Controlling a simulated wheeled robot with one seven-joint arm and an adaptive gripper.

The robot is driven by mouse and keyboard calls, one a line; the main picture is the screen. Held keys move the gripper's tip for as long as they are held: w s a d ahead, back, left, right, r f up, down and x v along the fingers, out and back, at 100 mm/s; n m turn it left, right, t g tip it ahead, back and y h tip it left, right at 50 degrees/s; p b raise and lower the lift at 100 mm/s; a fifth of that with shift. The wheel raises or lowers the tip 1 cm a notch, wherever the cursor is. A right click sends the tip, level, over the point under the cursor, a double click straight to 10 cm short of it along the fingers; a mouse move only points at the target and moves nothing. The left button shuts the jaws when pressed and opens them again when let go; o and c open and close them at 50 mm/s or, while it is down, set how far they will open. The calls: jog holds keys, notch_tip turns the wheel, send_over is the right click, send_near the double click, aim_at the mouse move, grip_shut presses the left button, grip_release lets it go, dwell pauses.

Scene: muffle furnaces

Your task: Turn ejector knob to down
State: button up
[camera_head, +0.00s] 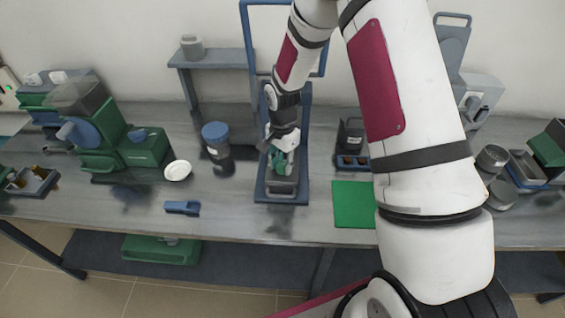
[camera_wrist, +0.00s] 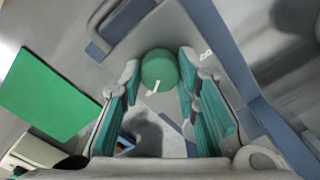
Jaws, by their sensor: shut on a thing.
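A round green knob (camera_wrist: 158,66) with a white pointer mark sits at the top of the wrist view. It is mounted on a grey surface beside a blue frame edge (camera_wrist: 221,48). My gripper (camera_wrist: 159,78) has its green-padded fingers on either side of the knob, shut on it. In the head view my gripper (camera_head: 283,155) points down over the blue-framed device (camera_head: 305,140) at the middle of the bench. There my gripper largely hides the knob, and its pointer direction cannot be read.
A green mat (camera_head: 353,205) lies right of the device. A blue-lidded jar (camera_head: 215,133), a white dish (camera_head: 178,171) and a small blue piece (camera_head: 182,207) stand to the left. A green machine (camera_head: 145,148) is farther left. The bench (camera_head: 235,215) is clear in front.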

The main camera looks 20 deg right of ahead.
jog(key=shift+n, duration=0.3)
jog(key=n+b, duration=0.1)
jog(key=n, duration=1.2)
jog(key=shift+n, duration=0.3)
jog(key=n, duration=0.4)
jog(key=shift+n+b, duration=0.3)
jog(key=shift+b, duration=0.05)
jog(key=n, duration=0.4)
jog(key=shift+a+n, duration=0.1)
jog(key=shift+n, duration=0.3)
jog(key=o, duration=1.2)
